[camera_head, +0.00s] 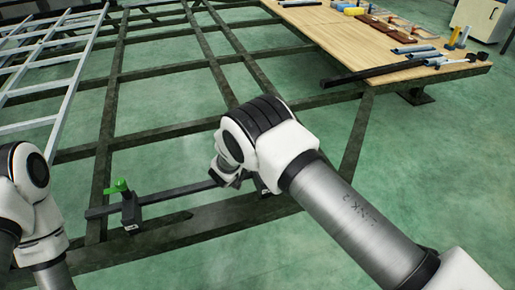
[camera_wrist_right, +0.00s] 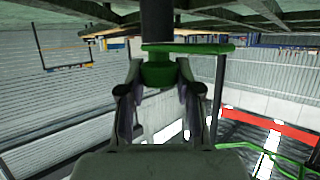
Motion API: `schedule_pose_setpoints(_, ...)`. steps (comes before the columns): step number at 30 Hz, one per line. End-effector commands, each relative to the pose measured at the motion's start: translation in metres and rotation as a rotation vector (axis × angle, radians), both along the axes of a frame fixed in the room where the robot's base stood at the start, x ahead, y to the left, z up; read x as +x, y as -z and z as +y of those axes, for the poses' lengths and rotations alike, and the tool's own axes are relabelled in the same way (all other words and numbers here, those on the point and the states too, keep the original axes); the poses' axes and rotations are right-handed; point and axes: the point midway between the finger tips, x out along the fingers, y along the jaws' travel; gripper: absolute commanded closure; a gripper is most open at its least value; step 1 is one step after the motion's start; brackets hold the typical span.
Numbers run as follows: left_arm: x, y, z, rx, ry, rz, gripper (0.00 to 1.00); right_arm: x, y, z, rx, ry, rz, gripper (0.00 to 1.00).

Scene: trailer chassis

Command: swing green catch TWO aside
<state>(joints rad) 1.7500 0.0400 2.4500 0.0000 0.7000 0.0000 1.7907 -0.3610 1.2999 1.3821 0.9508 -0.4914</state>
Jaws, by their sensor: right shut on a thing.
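In the right wrist view a green catch (camera_wrist_right: 190,48) has a round hub between the two fingertips of my right gripper (camera_wrist_right: 158,74). Its flat lever points to the right in that view. The gripper is shut on the hub. In the head view my right gripper (camera_head: 236,181) is low over the dark bar (camera_head: 178,192), and the catch in it is hidden behind my arm. Another green catch (camera_head: 117,187) stands on a dark block near the bar's left end. I cannot read any number on either catch. My left gripper is out of view.
The dark chassis frame (camera_head: 190,135) spans the green floor. A pale ladder-like frame (camera_head: 58,75) lies at the upper left. A wooden bench (camera_head: 345,42) with tools stands at the upper right. Open floor shows at the right.

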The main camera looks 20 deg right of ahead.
Motion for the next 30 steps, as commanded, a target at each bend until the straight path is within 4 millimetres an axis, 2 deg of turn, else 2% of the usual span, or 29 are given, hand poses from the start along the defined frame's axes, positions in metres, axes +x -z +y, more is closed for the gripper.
schedule_pose_setpoints(6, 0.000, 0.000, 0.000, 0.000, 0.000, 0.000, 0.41, 0.001, -0.001, 0.000, 0.000, -0.001, -0.003, 1.00)
schedule_pose_setpoints(7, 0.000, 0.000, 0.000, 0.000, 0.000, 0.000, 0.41, 0.001, -0.001, 0.000, 0.000, -0.001, -0.003, 0.59)
schedule_pose_setpoints(9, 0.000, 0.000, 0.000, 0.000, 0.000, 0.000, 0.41, 0.001, -0.001, 0.000, 0.000, -0.001, -0.003, 0.41)
schedule_pose_setpoints(20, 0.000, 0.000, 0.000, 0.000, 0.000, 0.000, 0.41, 0.001, -0.006, 0.000, 0.000, -0.001, -0.002, 0.41)
schedule_pose_setpoints(23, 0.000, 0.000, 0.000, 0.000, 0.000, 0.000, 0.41, 0.001, -0.022, 0.000, 0.000, -0.001, -0.005, 0.41)
schedule_pose_setpoints(30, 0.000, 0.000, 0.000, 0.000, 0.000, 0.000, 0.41, 0.001, -0.077, 0.000, -0.001, -0.001, -0.005, 0.41)
